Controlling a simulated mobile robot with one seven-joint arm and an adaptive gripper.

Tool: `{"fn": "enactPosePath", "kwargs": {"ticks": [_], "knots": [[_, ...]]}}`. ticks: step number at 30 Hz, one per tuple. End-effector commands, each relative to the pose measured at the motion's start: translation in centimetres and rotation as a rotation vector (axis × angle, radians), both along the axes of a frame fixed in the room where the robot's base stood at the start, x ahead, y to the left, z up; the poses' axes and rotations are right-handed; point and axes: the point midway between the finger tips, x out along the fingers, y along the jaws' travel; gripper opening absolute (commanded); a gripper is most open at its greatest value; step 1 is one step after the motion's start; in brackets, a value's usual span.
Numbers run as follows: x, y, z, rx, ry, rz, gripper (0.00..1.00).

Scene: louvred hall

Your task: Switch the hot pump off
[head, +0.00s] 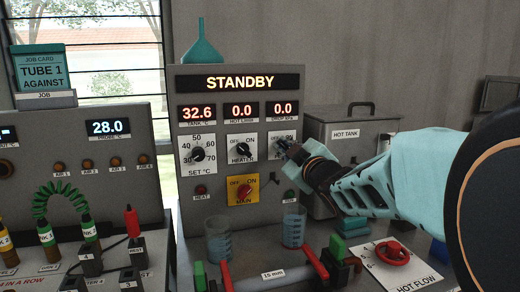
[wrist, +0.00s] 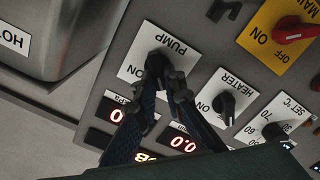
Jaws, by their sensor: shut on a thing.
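The pump switch (wrist: 160,60) is a dark knob on a white plate marked PUMP and ON, beside the heater knob. In the head view its plate (head: 283,136) is at the right end of the knob row, partly behind my gripper (head: 288,152). In the wrist view my gripper (wrist: 166,80) has its dark fingers closed around the pump knob. The fingers hide much of the knob, so I cannot tell where it points. The panel display (head: 239,83) reads STANDBY. The readouts below show 32.6, 0.0 and 0.0.
The heater knob (wrist: 224,103) is close beside my fingers. The red main switch (head: 243,191) is on a yellow plate below. The grey hot tank (head: 347,114) stands to the right. Beakers, a red-handled pipe and the red hot flow valve (head: 392,252) are in front.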

Motion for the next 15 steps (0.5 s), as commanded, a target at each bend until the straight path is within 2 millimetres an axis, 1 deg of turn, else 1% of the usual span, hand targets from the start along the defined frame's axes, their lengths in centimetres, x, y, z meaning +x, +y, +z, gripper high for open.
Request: {"fn": "enactPosePath", "kwargs": {"ticks": [7,8,9,12,15], "knots": [[-0.01,-0.02,-0.04,-0.002,0.001,0.000,0.00],[-0.01,-0.02,-0.04,-0.002,0.001,0.000,0.12],[0.00,-0.01,-0.05,-0.001,0.001,0.000,0.17],[0.00,-0.01,-0.05,-0.001,0.001,0.000,0.27],[0.00,-0.01,-0.04,0.000,0.001,0.001,0.27]]}}
